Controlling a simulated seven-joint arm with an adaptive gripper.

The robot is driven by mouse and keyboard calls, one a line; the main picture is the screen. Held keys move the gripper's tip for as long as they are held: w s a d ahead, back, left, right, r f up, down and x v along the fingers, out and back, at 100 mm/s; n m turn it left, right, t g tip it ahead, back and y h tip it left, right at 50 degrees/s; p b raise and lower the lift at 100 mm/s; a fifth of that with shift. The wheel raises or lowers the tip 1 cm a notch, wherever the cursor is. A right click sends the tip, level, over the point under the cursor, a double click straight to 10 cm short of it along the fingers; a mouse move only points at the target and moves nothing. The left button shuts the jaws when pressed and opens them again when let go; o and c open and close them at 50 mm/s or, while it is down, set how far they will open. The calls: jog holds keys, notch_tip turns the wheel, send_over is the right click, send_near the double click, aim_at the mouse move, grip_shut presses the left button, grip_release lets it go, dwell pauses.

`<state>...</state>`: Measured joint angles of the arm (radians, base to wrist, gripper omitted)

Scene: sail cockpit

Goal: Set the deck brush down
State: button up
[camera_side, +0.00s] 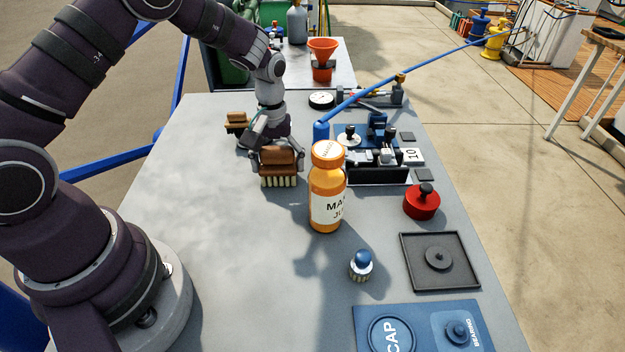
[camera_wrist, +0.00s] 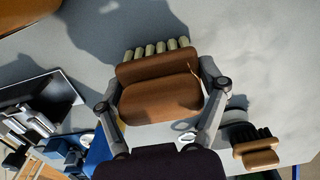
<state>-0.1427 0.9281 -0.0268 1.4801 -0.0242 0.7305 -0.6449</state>
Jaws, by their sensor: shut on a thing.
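The deck brush, with a brown wooden block and pale bristles, is in my gripper (camera_side: 276,158). In the side view the brush (camera_side: 278,163) has its bristles pointing down, at or just above the grey table; I cannot tell whether they touch. In the wrist view the brush (camera_wrist: 160,92) lies between the two fingers of my gripper (camera_wrist: 163,100), one on each side of the block. My gripper is shut on it.
A second, smaller brush (camera_side: 237,121) lies behind my gripper, also in the wrist view (camera_wrist: 256,150). An orange bottle (camera_side: 327,190) stands close at the right. A blue panel with fittings (camera_side: 375,140), a red knob (camera_side: 421,203) and a black tray (camera_side: 440,285) lie further right. The table's left front is clear.

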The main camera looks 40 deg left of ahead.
aim_at(276, 147)
jog(key=o, duration=1.2)
jog(key=shift+f, duration=0.15)
notch_tip(276, 147, up, 12)
jog(key=shift+r, duration=0.25)
jog(key=s+d+r+m+t, duration=0.1)
jog(key=s+r+m+t, duration=0.1)
jog(key=s+m, duration=0.1)
jog(key=s+d+r+m+t, duration=0.1)
jog(key=s+r+m, duration=0.1)
jog(key=s, duration=0.4)
jog(key=s+d+r+m+t, duration=0.2)
jog(key=s+r+m, duration=0.1)
jog(key=s+m, duration=0.1)
jog(key=shift+s+r+t, duration=0.1)
jog(key=shift+s+t, duration=0.2)
jog(key=shift+s, duration=0.35)
